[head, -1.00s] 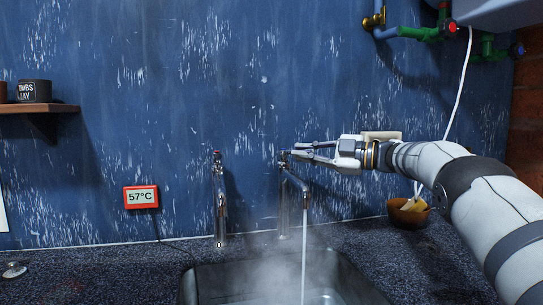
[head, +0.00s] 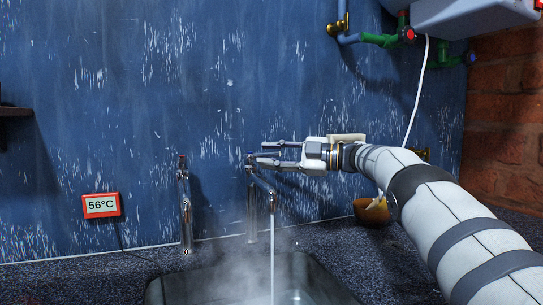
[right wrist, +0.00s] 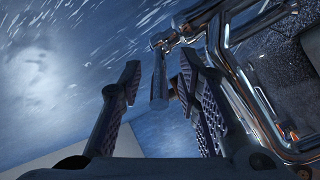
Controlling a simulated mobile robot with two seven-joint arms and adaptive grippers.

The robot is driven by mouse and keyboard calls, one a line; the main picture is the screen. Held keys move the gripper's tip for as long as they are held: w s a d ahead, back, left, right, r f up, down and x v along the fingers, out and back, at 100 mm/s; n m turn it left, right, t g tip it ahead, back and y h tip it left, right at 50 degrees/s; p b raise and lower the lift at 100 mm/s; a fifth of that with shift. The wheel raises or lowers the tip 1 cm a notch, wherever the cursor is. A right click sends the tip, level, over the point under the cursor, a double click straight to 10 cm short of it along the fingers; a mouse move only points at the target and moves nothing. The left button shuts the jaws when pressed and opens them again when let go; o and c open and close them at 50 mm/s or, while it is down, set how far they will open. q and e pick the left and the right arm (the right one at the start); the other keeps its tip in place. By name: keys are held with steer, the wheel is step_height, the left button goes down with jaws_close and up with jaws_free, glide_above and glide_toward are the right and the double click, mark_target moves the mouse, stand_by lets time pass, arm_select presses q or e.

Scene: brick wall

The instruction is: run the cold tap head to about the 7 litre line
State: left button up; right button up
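The right-hand tap (head: 253,205) has no red mark visible on its head (head: 249,159); I take it as the cold one. A thin water stream (head: 272,250) falls from its spout into the sink (head: 335,283). My right gripper (head: 262,152) is at this tap head, reaching in from the right. In the right wrist view its fingers (right wrist: 155,82) are spread, with the chrome tap head (right wrist: 160,65) between them and gaps on both sides. The left-hand tap (head: 186,215) has a red mark on top and shows no flow. No litre line is visible. My left gripper is not in view.
A red-framed display (head: 101,205) reads 56°C. Steam rises over the sink. A bowl with a sponge (head: 371,210) stands behind my right arm. Pipes and valves (head: 375,38) and a grey tank (head: 470,15) are at the upper right. The counter left of the sink is clear.

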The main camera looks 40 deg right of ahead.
steer(key=v, duration=1.2)
stand_by(6.8)
